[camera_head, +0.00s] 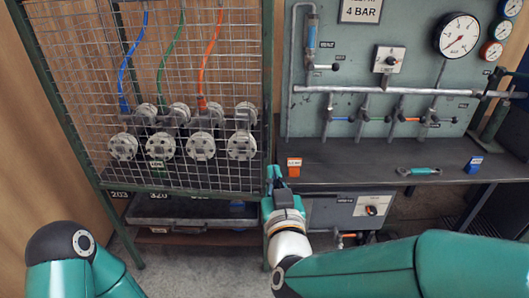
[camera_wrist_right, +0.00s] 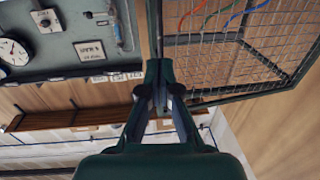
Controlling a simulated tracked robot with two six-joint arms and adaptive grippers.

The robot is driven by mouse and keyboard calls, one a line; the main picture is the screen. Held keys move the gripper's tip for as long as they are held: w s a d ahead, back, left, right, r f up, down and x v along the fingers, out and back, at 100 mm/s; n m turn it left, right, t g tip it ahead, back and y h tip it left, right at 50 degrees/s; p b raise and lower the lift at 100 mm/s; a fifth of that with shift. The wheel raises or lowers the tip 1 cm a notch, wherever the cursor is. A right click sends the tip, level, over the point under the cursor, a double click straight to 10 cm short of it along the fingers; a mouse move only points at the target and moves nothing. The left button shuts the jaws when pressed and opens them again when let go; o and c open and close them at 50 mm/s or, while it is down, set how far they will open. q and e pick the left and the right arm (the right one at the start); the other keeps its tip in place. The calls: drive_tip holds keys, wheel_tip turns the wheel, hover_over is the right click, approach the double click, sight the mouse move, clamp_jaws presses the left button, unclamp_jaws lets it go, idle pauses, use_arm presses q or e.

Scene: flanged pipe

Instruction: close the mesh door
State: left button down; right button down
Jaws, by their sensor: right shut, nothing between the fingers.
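The mesh door (camera_head: 215,75), a wire grid in a green frame, stands across the front of the pipe rack at the left of the head view. It also shows in the right wrist view (camera_wrist_right: 245,70), at the upper right. I cannot tell whether it sits flush with its frame. My right gripper (camera_head: 274,172) is shut and empty at the door's lower right corner, close to the frame edge. In the wrist view its fingers (camera_wrist_right: 158,88) overlap the frame's near end; contact is unclear. My left arm shows at the lower left, its gripper out of view.
Several grey flanged pipe pieces (camera_head: 202,145) with coloured hoses sit behind the mesh. A dark bench (camera_head: 345,165) to the right holds an orange block (camera_head: 294,167), a teal-handled tool (camera_head: 418,171) and a blue block (camera_head: 474,164). A gauge panel (camera_head: 353,55) stands behind it.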

sight(266, 133)
drive_tip(key=w, duration=0.4)
drive_tip(key=w+a+p, duration=0.1)
drive_tip(key=w, duration=0.8)
drive_tip(key=shift+w+a+p, duration=0.2)
drive_tip(key=shift+w+p, duration=0.15)
drive_tip(key=shift+w, duration=0.1)
